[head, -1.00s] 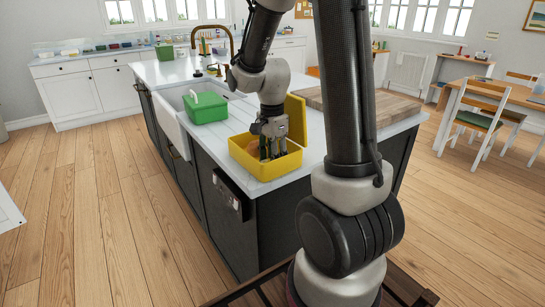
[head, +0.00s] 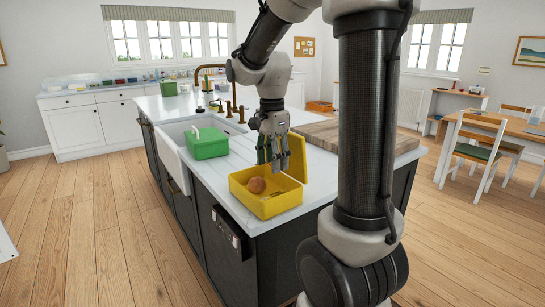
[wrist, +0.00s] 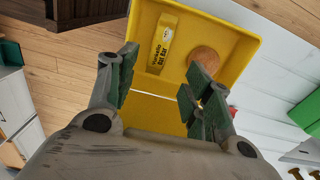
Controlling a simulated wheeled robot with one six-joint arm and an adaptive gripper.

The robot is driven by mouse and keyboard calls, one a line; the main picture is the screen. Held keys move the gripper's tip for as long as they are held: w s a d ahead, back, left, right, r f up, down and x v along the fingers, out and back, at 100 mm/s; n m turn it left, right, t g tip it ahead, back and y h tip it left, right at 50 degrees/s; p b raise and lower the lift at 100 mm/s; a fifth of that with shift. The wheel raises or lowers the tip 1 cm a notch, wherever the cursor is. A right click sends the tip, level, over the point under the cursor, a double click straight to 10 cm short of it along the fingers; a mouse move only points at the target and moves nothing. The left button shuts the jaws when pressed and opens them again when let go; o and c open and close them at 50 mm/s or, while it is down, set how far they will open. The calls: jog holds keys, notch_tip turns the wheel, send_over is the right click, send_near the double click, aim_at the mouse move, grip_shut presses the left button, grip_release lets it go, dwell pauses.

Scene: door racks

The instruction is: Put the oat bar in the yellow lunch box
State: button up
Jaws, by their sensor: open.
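The yellow lunch box (head: 283,206) stands open on the white island counter, its lid (head: 298,158) raised at the back right. In the wrist view the oat bar (wrist: 162,42), a yellow wrapper with dark print, lies inside the lunch box (wrist: 225,40). A round brown item (wrist: 206,57) lies beside it and also shows in the head view (head: 256,185). My gripper (head: 272,163) is open and empty above the box, close to the lid, fingers pointing down. Its spread fingers show in the wrist view (wrist: 161,82).
A green closed box (head: 207,147) with a handle stands left of the lunch box, by the sink (head: 177,133). A wooden board (head: 325,132) lies behind the lid. A brass tap (head: 205,80) rises at the sink. Counter in front of the lunch box is narrow.

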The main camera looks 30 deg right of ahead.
jog(key=s+a+r+n+t, duration=0.1)
jog(key=s+r+n+t, duration=0.1)
jog(key=s+n, duration=0.6)
jog(key=s+a+r+n+t, duration=0.2)
jog(key=s+r+n, duration=0.1)
jog(key=s+n, duration=0.5)
jog(key=shift+s+r+n+t, duration=0.15)
jog(key=shift+s+n+t, duration=0.15)
jog(key=shift+n, duration=0.4)
